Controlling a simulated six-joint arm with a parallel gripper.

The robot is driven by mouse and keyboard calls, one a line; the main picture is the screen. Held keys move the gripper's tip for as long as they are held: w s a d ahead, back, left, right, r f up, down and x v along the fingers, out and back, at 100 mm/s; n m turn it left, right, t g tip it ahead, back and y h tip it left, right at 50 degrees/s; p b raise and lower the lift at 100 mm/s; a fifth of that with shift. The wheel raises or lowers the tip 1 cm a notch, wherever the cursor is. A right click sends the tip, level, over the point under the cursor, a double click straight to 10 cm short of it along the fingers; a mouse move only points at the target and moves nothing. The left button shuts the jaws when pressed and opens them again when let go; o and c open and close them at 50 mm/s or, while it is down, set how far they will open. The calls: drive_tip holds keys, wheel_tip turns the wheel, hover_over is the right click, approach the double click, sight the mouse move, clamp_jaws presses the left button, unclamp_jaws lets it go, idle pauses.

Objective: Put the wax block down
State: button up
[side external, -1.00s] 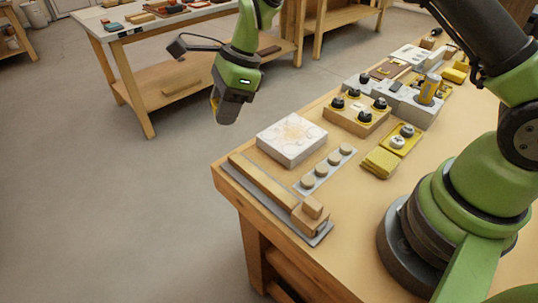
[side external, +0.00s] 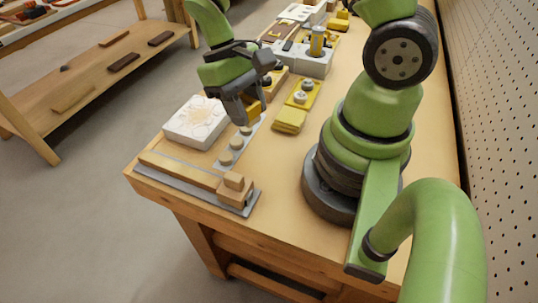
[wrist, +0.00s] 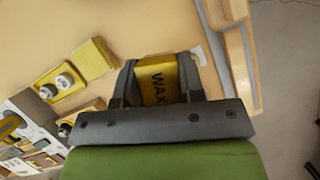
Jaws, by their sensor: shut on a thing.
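My gripper (side external: 242,112) is low over the near part of the bench, between the white block and a yellow pad. It also shows in the wrist view (wrist: 163,62), where its two dark fingers are shut on the wax block (wrist: 158,82). The wax block is yellow with dark "WAX" lettering. In the side view only a yellow piece of the wax block (side external: 254,109) shows beside the fingers. The fingers and wrist hide the rest, and I cannot tell whether the block touches anything below.
A white block (side external: 196,122) is left of my gripper. A grey strip with round pegs (side external: 236,144) runs just below it. A wooden bar on a grey plate (side external: 180,172) lies along the front edge. The yellow pad (side external: 288,121) and a yellow two-knob tray (side external: 303,95) are to the right.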

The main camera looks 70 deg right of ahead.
drive_tip(key=s+d+n+h, duration=0.1)
drive_tip(key=s+n, duration=0.2)
hover_over(276, 159)
drive_tip(key=w, duration=0.1)
wheel_tip(276, 159, down, 5)
drive_tip(key=shift+w+r, duration=0.1)
drive_tip(key=shift+w, duration=0.05)
drive_tip(key=shift+f, duration=2.4)
drive_tip(key=o, duration=0.8)
drive_tip(key=shift+f, duration=0.1)
